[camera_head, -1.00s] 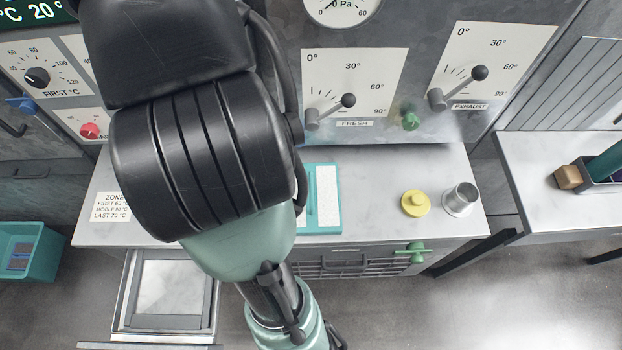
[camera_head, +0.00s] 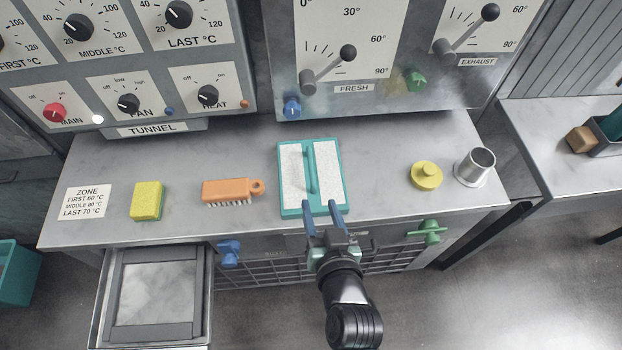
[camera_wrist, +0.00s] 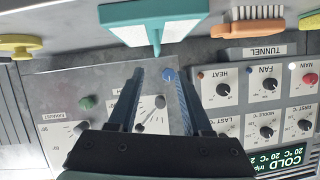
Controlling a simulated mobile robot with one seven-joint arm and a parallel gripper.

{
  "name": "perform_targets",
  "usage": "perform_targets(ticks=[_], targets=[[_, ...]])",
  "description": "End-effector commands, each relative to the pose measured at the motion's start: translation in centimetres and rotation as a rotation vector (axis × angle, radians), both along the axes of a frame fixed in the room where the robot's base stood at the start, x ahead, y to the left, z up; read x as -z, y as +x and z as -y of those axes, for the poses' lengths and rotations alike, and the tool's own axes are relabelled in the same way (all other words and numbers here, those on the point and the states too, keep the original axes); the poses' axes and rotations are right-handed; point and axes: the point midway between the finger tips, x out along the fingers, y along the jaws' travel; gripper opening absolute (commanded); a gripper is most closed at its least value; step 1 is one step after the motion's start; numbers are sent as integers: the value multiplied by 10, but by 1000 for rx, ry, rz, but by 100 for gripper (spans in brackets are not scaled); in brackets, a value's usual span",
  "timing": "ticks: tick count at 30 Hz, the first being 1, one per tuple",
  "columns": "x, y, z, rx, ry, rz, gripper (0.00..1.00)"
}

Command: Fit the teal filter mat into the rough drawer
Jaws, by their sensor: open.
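The teal filter mat (camera_head: 327,175) lies on the steel counter, a teal frame with two pale panels and a raised teal handle bar down the middle. My gripper (camera_head: 320,208) is open and empty at the mat's front edge, its two blue fingers pointing at it. In the wrist view, which is upside down, the mat (camera_wrist: 180,14) with its handle is beyond the fingertips (camera_wrist: 152,74); the handle is not between them. An open drawer (camera_head: 203,296) with a grey framed panel juts out at lower left; no label on it can be read.
On the counter (camera_head: 390,150) are a yellow sponge (camera_head: 147,201), an orange brush (camera_head: 228,190), a yellow knob-like piece (camera_head: 426,175) and a metal cup (camera_head: 475,167). Blue (camera_head: 230,253) and green (camera_head: 429,231) latches flank a grille below. Control panels stand behind.

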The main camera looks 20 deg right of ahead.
Motion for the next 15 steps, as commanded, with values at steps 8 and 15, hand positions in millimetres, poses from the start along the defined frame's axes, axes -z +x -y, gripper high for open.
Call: perform_targets(ticks=[8,15], targets=[[16,37,9,1,1,0,50],[27,64,14,1,0,-1,50]])
